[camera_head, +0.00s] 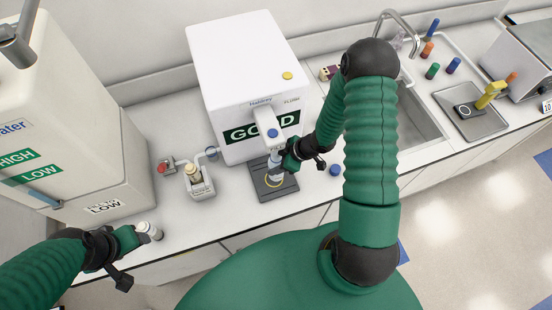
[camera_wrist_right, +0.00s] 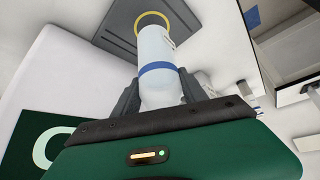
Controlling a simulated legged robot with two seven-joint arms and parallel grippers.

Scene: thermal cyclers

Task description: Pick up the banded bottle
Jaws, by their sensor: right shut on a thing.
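The banded bottle (camera_wrist_right: 156,48), pale with a blue band, sits between the two fingers of my right gripper (camera_wrist_right: 160,92) in the right wrist view. The gripper is shut on it. In the head view the bottle (camera_head: 275,172) is partly hidden by my right gripper (camera_head: 283,163) and the dispenser spout above. It is over the dark pad (camera_head: 287,190) with a yellow ring; I cannot tell whether it touches the pad. My left gripper (camera_head: 142,236) is at the lower left, beside a small white capped object (camera_head: 150,230). Its fingers are too small to read.
The white GOLD dispenser (camera_head: 240,55) stands behind the pad. A small white caddy (camera_head: 198,183) is to the left. A blue cap (camera_head: 335,169) lies to the right. A sink (camera_head: 405,115) and several coloured tubes are farther right.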

